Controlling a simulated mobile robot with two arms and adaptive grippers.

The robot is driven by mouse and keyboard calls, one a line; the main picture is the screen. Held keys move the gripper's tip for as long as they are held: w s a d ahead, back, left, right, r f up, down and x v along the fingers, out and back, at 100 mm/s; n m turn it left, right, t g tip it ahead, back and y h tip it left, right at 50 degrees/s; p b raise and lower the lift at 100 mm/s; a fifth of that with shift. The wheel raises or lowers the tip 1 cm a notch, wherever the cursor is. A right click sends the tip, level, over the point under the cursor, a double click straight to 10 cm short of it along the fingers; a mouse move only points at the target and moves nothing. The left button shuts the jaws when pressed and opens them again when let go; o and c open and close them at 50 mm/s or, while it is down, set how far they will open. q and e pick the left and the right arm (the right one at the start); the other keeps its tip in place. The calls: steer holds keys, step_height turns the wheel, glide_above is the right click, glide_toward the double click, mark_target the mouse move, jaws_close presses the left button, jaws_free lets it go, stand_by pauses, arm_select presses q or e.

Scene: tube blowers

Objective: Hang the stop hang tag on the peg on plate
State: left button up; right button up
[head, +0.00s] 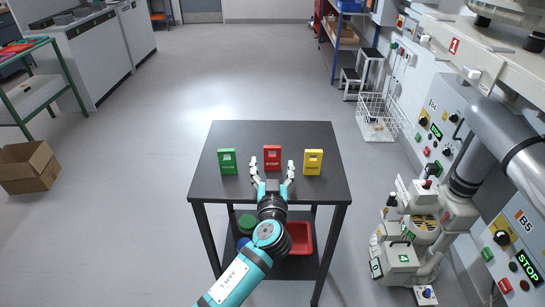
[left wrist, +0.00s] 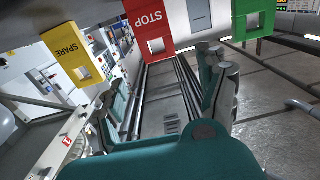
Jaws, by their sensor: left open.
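The red stop hang tag (head: 272,154) stands upright on the dark table, between a green tag and a yellow tag. In the left wrist view the red tag (left wrist: 146,16) reads STOP and has a square hole; the picture is turned over. My left gripper (head: 272,168) is open at the near side of the red tag, with one finger to each side of it. Its fingers also show in the left wrist view (left wrist: 165,95), with nothing held between them. I cannot make out the peg on a plate. My right gripper is not in view.
The green tag (head: 227,162) and yellow tag (head: 313,162) stand close on either side. The table (head: 320,190) has a lower shelf with a red bin (head: 300,238). Control panels (head: 450,120) and grey-white machinery (head: 415,225) line the right. Floor beyond the table is clear.

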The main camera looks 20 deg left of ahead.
mark_target(272, 149)
arm_select(q)
steer(key=shift+w+a, duration=0.15)
steer(key=shift+w, duration=0.4)
steer(key=x, duration=0.5)
steer(key=shift+w+a+p, duration=0.15)
steer(key=shift+w+p, duration=0.1)
steer(key=shift+p, duration=0.1)
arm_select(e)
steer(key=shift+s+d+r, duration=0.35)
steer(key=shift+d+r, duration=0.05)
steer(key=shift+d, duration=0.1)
arm_select(q)
steer(key=c, duration=1)
steer(key=shift+c, duration=0.2)
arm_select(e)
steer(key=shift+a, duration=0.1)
